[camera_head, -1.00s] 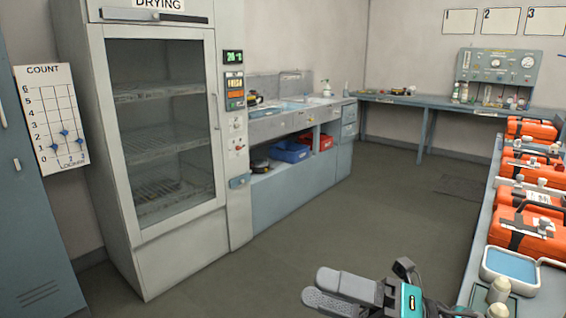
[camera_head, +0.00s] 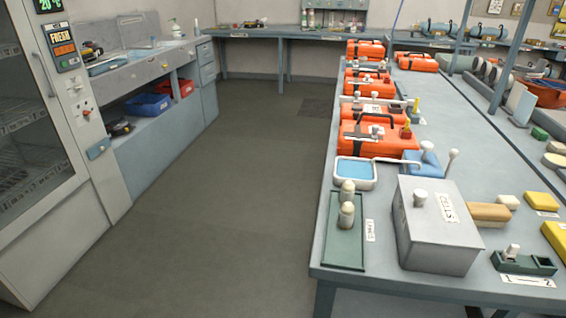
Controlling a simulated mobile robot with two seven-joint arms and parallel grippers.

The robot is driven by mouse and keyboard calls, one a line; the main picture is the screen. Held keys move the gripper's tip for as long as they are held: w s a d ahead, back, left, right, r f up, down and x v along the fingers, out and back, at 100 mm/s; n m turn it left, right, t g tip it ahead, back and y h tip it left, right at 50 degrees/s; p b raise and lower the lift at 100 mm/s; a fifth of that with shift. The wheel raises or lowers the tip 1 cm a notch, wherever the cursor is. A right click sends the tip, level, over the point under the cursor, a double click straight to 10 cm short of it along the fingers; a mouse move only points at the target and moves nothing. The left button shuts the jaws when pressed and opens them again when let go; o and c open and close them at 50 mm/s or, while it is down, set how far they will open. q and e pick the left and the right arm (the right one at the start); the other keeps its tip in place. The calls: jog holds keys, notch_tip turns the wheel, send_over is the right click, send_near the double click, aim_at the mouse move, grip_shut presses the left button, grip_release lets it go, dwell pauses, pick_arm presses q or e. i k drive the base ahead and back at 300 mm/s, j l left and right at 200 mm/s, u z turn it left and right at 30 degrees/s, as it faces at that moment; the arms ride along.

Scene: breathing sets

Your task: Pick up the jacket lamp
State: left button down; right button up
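No thing in view is plainly marked as the jacket lamp. Two small cream, round-topped cylinders stand on a green tray at the near left corner of the right-hand table, and may be lamps: a rear one (camera_head: 348,190) and a front one (camera_head: 346,215). The tray (camera_head: 345,256) has a small white label beside it, too small to read surely. A green holder (camera_head: 540,264) marked 1 and 2 at the near right edge has a small white-topped piece in it. Neither of my grippers is in view.
A grey lidded box (camera_head: 436,240) stands right of the tray. A blue-lined basin (camera_head: 356,171) and several orange cases (camera_head: 377,138) stand behind. Yellow blocks (camera_head: 541,201) lie to the right. The floor (camera_head: 230,230) left of the table (camera_head: 330,272) is clear, up to the drying cabinet (camera_head: 35,200).

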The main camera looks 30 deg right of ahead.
aim_at(347, 211)
jog(key=k+j+z, duration=0.1)
jog(key=z, duration=1.15)
